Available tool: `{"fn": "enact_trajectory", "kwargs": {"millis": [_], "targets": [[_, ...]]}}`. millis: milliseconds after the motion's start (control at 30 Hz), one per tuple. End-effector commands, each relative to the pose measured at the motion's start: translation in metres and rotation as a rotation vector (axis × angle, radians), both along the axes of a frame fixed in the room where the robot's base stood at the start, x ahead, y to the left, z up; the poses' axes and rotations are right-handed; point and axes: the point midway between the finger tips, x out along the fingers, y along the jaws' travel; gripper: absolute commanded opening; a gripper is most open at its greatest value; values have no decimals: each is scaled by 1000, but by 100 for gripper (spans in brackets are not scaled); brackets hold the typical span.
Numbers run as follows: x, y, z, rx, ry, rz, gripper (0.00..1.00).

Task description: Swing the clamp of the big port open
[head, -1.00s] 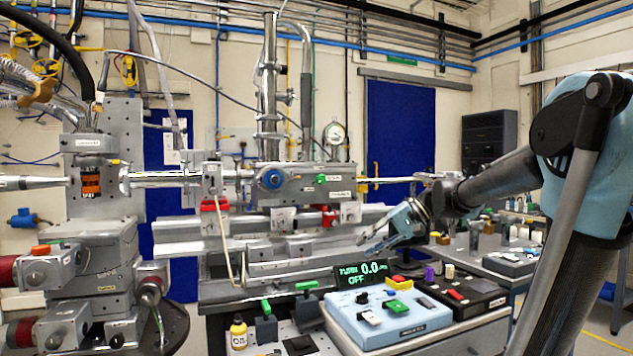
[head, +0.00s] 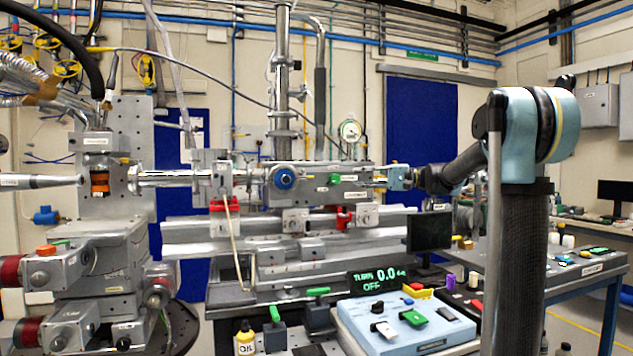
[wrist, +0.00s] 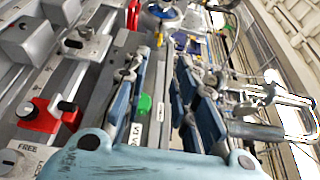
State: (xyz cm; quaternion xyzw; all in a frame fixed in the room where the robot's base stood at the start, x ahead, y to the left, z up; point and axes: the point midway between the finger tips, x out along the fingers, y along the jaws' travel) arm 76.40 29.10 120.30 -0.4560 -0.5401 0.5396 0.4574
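The grey chamber (head: 315,190) stands on the rails in the head view. A round blue port (head: 284,178) is on its front; a blue-rimmed round part shows at the top of the wrist view (wrist: 163,12). I cannot clearly make out the port's clamp; a small yellow part (wrist: 159,38) shows near that rim. My gripper (head: 381,181) is at the chamber's right end, apart from the blue port. In the wrist view my gripper (wrist: 160,72) has its two fingers spread, with nothing held between them. A green knob (wrist: 144,104) shows in the gap beyond.
Red clamp blocks (head: 343,217) sit below the chamber; one shows close by in the wrist view (wrist: 42,114). A dark monitor (head: 429,231) stands below my forearm. A control box (head: 405,325) and green-handled parts (head: 318,292) occupy the front bench.

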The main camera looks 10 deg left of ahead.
Motion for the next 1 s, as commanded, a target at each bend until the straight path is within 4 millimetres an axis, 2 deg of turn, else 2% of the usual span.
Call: {"fn": "enact_trajectory", "kwargs": {"millis": [700, 1000], "targets": [[-18, 114, 0, -1, 0, -8, 26], [-22, 143, 0, -2, 0, -10, 26]]}}
